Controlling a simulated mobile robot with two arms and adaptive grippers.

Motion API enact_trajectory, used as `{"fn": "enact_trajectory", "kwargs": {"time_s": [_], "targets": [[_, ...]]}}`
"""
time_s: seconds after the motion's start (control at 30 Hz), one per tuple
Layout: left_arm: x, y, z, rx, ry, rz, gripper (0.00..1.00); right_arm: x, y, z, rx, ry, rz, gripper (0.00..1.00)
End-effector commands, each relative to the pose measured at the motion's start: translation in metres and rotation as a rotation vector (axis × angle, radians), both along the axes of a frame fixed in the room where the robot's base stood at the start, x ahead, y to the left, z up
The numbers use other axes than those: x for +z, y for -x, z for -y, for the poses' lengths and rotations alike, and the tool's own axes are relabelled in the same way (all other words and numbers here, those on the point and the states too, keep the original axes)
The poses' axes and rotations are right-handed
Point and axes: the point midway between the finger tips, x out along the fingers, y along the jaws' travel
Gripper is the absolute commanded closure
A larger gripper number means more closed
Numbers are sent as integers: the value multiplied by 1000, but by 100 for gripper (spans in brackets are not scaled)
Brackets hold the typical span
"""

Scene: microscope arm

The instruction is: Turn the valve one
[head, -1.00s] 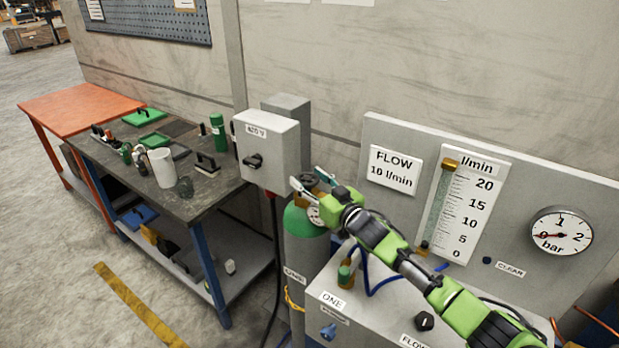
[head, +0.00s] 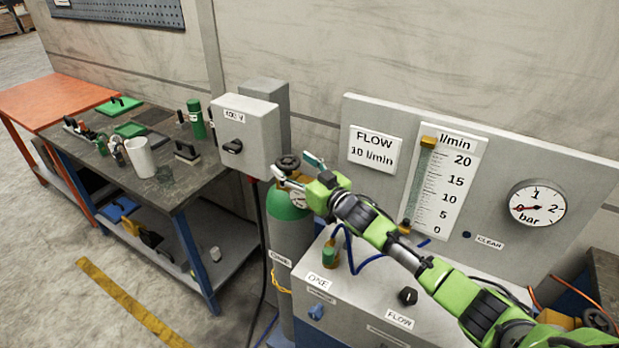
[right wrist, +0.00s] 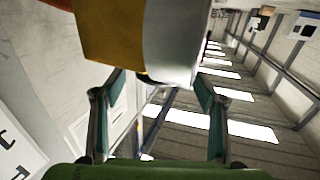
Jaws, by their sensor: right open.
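My right gripper (head: 295,167) is up and behind this, at the top of a green-shouldered gas cylinder (head: 291,235). Its fingers are open, near the dark handwheel (head: 287,162) and the round gauge (head: 298,198). In the right wrist view the open fingers (right wrist: 158,92) point at a brass and grey fitting (right wrist: 110,30); I cannot tell whether they touch it. My left gripper is not in view.
A grey switch box (head: 244,135) is close left of the gripper. A panel with a flow tube (head: 436,190) and bar gauge (head: 538,205) stands behind my arm. The box also has a black flow knob (head: 408,296) and blue hose (head: 372,266). A workbench (head: 150,185) stands left.

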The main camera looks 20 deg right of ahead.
Motion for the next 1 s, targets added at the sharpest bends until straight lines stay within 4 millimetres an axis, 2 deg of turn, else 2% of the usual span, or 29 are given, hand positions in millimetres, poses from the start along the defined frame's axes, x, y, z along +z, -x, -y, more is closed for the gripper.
{"fn": "enact_trajectory", "kwargs": {"time_s": [0.3,0.5,0.7,1.0], "targets": [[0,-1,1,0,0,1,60,-1,58,17,2,2,-2,35],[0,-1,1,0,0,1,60,0,84,24,2,0,0,35],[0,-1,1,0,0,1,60,0,96,28,2,0,1,35],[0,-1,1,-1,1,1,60,1,97,28,2,0,1,35]]}}
